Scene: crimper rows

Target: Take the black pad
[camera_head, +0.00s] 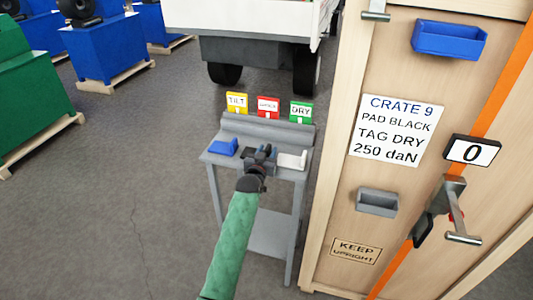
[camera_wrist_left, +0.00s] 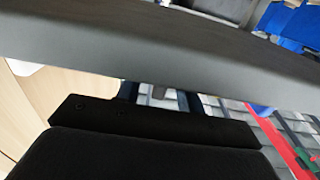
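My left gripper (camera_head: 262,154) is dark and reaches over the front edge of a small grey stand (camera_head: 258,215). A blue pad (camera_head: 223,147) lies to its left on the stand and a white pad (camera_head: 291,160) to its right. Dark shapes at the gripper's tips blend together, so I cannot make out a black pad apart from the fingers. In the left wrist view the stand's grey edge (camera_wrist_left: 150,45) crosses in front of the fingers (camera_wrist_left: 160,95); they stand apart, but their tips are hidden. My right gripper is out of view.
Yellow TILT (camera_head: 236,103), red (camera_head: 268,107) and green DRY (camera_head: 301,111) tags stand along the stand's back. A tall wooden crate (camera_head: 340,215) labelled CRATE 9, PAD BLACK, TAG DRY (camera_head: 396,130) rises close at right.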

